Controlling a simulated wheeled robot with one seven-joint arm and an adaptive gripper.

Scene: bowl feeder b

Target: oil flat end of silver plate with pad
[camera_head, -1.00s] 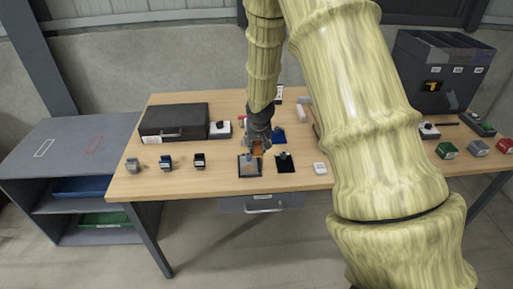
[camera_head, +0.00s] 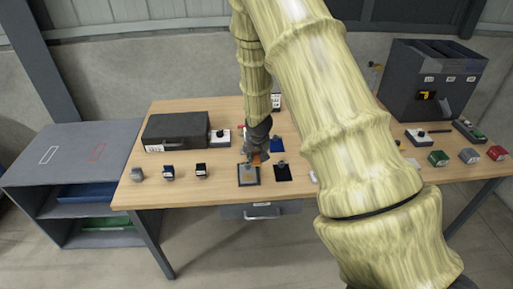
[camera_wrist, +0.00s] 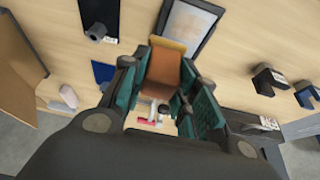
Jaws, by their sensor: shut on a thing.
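My gripper (camera_head: 254,155) is low over the table, just behind a dark-rimmed square (camera_head: 249,183) at the table's front. In the wrist view the gripper's teal fingers (camera_wrist: 165,105) are shut on an orange-brown block with a tan end (camera_wrist: 168,66), which looks like the pad. The tan end points toward the dark-rimmed square (camera_wrist: 217,12), whose flat face is pale grey. That face may be the silver plate; I cannot tell for sure. The pad's end appears close to the square's edge, and I cannot tell whether they touch.
A black mat with a grey knob (camera_head: 283,174) lies just right of the square, with a blue mat (camera_head: 277,145) behind. Small stands (camera_head: 168,173) are at left, before a dark case (camera_head: 176,130). A dark bin unit (camera_head: 430,85) stands back right. My arm hides the table's middle right.

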